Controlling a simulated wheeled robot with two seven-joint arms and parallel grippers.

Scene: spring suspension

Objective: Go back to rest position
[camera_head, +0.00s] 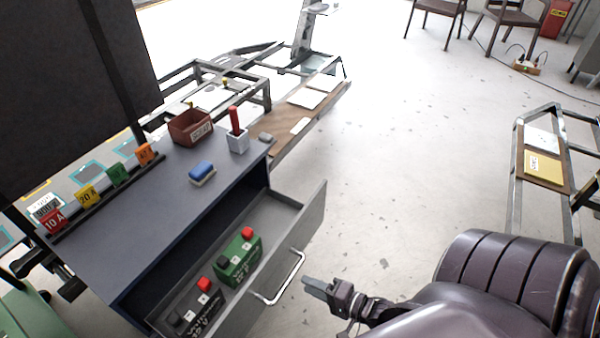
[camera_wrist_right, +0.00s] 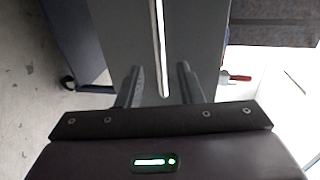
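My right gripper (camera_head: 318,286) is just right of the open drawer's handle in the head view and does not hold it. In the right wrist view, its two dark fingers (camera_wrist_right: 160,88) are spread apart, with the pale handle bar (camera_wrist_right: 159,45) showing between and beyond them. The grey drawer (camera_head: 306,218) is pulled out from the desk (camera_head: 130,235), and its handle (camera_head: 283,283) is on its front. A green box (camera_head: 240,262) and a dark box marked as a voltmeter (camera_head: 200,308) stand in the drawer. My left gripper is out of view.
On the desk are a blue sponge-like block (camera_head: 202,172), a reddish bin (camera_head: 190,127), a white holder (camera_head: 238,141) and several coloured tags along the left edge. A metal-framed cart (camera_head: 515,180) stands at the right. The floor (camera_head: 390,170) between is clear.

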